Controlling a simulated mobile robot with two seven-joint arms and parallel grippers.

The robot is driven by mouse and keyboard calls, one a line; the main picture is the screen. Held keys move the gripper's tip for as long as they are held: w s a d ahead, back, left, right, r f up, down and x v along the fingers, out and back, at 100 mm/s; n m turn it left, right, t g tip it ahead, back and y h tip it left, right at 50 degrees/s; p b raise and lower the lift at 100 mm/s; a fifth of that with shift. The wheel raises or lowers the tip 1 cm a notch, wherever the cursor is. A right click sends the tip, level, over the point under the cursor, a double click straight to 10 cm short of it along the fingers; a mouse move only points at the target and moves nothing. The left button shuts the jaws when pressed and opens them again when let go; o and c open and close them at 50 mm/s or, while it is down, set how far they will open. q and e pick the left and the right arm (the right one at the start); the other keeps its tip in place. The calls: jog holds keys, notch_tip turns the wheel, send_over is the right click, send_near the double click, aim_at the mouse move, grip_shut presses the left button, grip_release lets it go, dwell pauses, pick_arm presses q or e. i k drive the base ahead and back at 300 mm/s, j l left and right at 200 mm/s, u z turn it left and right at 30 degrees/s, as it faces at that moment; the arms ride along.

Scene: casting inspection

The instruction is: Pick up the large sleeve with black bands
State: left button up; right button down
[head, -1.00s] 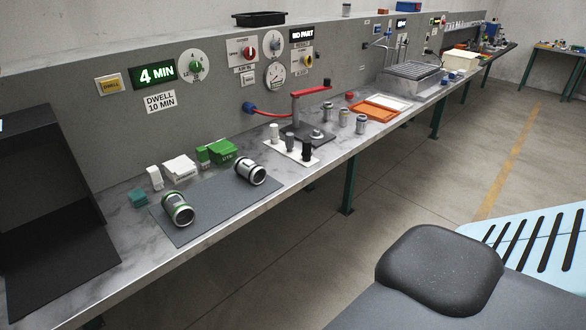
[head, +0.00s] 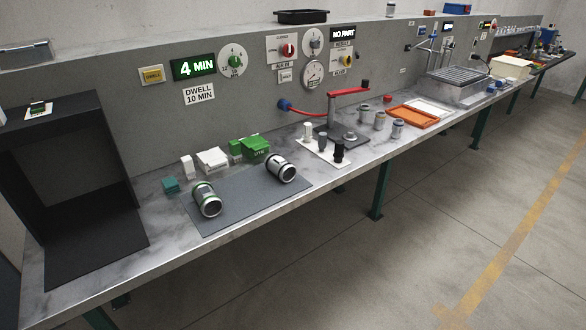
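The large sleeve with black bands (head: 281,168) lies on its side on the grey mat (head: 240,207), near the mat's right end. It is silver-white with dark bands, and its open end faces the lower right. A similar large sleeve with green bands (head: 207,199) lies on its side to its left on the same mat. The two sleeves are apart. Neither of my grippers shows in the head view.
A black open booth (head: 84,212) stands at the bench's left end. Behind the mat are a teal block (head: 170,185), white boxes (head: 212,160) and a green box (head: 255,149). A red-handled press (head: 331,115), small sleeves (head: 380,120) and an orange tray (head: 412,116) are to the right.

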aim_at(286, 171)
jog(key=i+l+u, duration=0.1)
jog(key=u, duration=0.25)
jog(key=l+u, duration=0.1)
jog(key=u, duration=0.25)
jog(key=i+l+u, duration=0.1)
jog(key=u, duration=0.25)
jog(key=i+l+u, duration=0.1)
jog(key=l+u, duration=0.15)
jog(key=l, duration=0.2)
jog(key=l+u, duration=0.2)
jog(key=l, duration=0.25)
jog(key=i+l, duration=0.1)
jog(key=l, duration=0.7)
jog(key=l+u, duration=0.15)
jog(key=l, duration=0.7)
jog(key=i, duration=0.05)
